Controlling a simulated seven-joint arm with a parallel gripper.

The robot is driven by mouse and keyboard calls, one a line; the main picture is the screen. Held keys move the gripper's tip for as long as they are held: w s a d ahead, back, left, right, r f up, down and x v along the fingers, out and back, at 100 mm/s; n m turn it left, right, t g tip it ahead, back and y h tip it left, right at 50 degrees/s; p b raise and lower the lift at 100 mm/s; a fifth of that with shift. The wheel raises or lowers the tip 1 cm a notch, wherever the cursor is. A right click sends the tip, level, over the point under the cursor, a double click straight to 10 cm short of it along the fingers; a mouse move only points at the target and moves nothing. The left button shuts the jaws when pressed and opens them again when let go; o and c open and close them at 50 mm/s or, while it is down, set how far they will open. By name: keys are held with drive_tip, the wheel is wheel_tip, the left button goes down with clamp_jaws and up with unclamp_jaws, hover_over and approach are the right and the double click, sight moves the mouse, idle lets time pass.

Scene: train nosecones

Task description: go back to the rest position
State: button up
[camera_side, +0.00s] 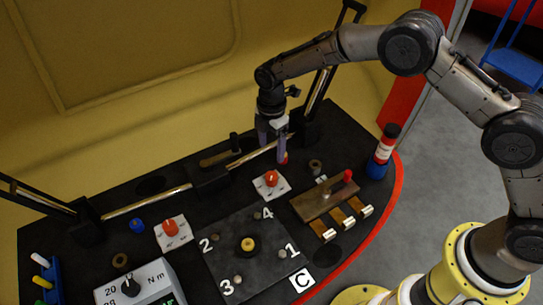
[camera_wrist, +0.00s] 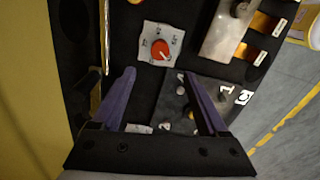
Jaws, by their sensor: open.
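My gripper (camera_side: 272,140) hangs above the back part of the black work table, pointing down. In the wrist view its two purple fingers (camera_wrist: 165,88) are spread wide with nothing between them. A red knob on a white plate (camera_side: 271,180) lies in front of the gripper; it also shows ahead of the fingers in the wrist view (camera_wrist: 161,48). A grey plate with numbered corners (camera_side: 225,262) lies further forward, partly hidden by the right finger in the wrist view. A small red piece shows just behind the fingers in the side view.
A metal rail (camera_side: 147,201) runs along the table's back. A brown block with a red-tipped lever (camera_side: 318,203) and a blue-and-red bottle (camera_side: 382,152) stand to the right. A second red knob plate (camera_side: 173,234) and a torque box (camera_side: 135,287) are at the left.

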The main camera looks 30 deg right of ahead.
drive_tip(key=shift+r, duration=0.4)
drive_tip(key=shift+d, duration=0.1)
drive_tip(key=d+r+m+t, duration=0.1)
drive_tip(key=d+r+t, duration=0.15)
drive_tip(key=r, duration=0.65)
drive_tip(key=d+r+m+t, duration=0.1)
drive_tip(key=d+r, duration=0.3)
drive_tip(key=r, duration=0.5)
drive_tip(key=s+d+r+m+t, duration=0.25)
drive_tip(key=s+d+r, duration=0.45)
drive_tip(key=s+r, duration=0.4)
drive_tip(key=s+d+r+m, duration=0.2)
drive_tip(key=s+m, duration=0.1)
drive_tip(key=s, duration=0.3)
drive_tip(key=s+d+r+m, duration=0.1)
drive_tip(key=s+d+m, duration=0.15)
drive_tip(key=s, duration=0.45)
drive_tip(key=s+f+m, duration=0.8)
drive_tip(key=s+m, duration=0.1)
drive_tip(key=s, duration=0.1)
drive_tip(key=shift+s+d+f+m, duration=0.15)
drive_tip(key=shift+s+d+m, duration=0.15)
drive_tip(key=shift+d+m, duration=0.1)
